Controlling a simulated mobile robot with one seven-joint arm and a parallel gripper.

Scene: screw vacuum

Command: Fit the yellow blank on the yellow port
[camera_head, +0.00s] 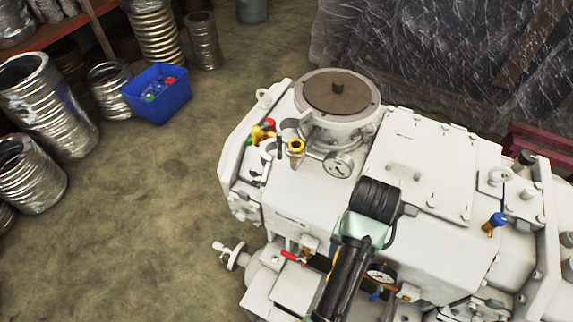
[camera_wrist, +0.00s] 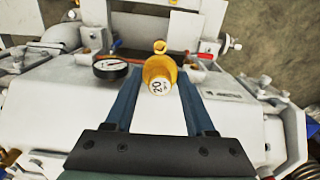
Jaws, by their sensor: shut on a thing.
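The yellow blank (camera_wrist: 158,76) is a small orange-yellow piece with a white printed label on its near end and a ring at its far end. My gripper (camera_wrist: 160,70) is shut on it, one blue finger on each side, in the wrist view. In the head view my arm largely hides the gripper and the blank, over the front of the white pump. The yellow port (camera_head: 296,147) is a brass fitting with a yellow ring and dark centre, beside the pump's round top flange. My gripper is apart from it, lower in the head view.
A round gauge (camera_head: 339,165) and the raised flange (camera_head: 338,95) stand close to the port. A blue-collared fitting (camera_head: 494,223) is at the right. A second gauge (camera_wrist: 110,67) and a red lever (camera_wrist: 187,60) are near my fingers. A blue bin (camera_head: 156,93) stands on the floor.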

